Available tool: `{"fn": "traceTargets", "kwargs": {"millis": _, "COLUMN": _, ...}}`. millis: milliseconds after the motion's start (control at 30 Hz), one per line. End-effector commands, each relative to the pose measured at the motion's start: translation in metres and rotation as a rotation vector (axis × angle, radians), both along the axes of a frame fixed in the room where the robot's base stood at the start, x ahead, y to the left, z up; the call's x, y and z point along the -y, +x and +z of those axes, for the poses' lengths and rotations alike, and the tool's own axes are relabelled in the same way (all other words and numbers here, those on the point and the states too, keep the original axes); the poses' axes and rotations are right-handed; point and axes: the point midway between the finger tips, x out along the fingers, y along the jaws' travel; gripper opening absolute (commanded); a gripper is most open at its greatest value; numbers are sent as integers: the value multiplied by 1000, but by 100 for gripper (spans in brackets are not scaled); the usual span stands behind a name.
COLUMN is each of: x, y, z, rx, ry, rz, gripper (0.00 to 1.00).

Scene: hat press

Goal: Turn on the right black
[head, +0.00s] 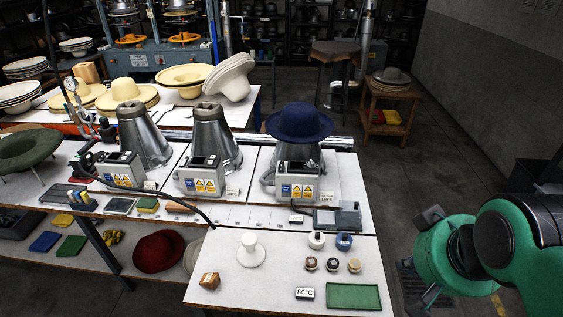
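Three metal cone presses stand in a row on the white bench, each with a grey control box at its foot. The right control box (297,187) has blue and yellow labels and sits below a dark blue hat (300,122) on the right cone. The middle control box (201,180) and left control box (122,170) look alike. Dark parts show on top of the boxes, but I cannot make out a black switch or its state. My green and black arm is at the lower right, away from the bench; my gripper's fingers do not show.
On the front table are a white stand (250,251), a wooden block (209,281), several small round pieces, an 80°C sign (305,293) and a green tray (353,297). A dark hose crosses the bench's front left. Open floor lies right of the bench.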

Motion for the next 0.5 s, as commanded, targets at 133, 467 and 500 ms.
{"fn": "traceTargets", "kwargs": {"millis": 133, "x": -2, "y": 12, "z": 12, "rx": -10, "ry": -12, "rz": 29, "gripper": 0}}
{"fn": "traceTargets", "kwargs": {"millis": 467, "x": -11, "y": 62, "z": 50, "rx": -39, "ry": -61, "rz": 142, "gripper": 0}}
{"fn": "traceTargets", "kwargs": {"millis": 500, "x": -13, "y": 69, "z": 54, "rx": -43, "ry": -67, "rz": 159, "gripper": 0}}
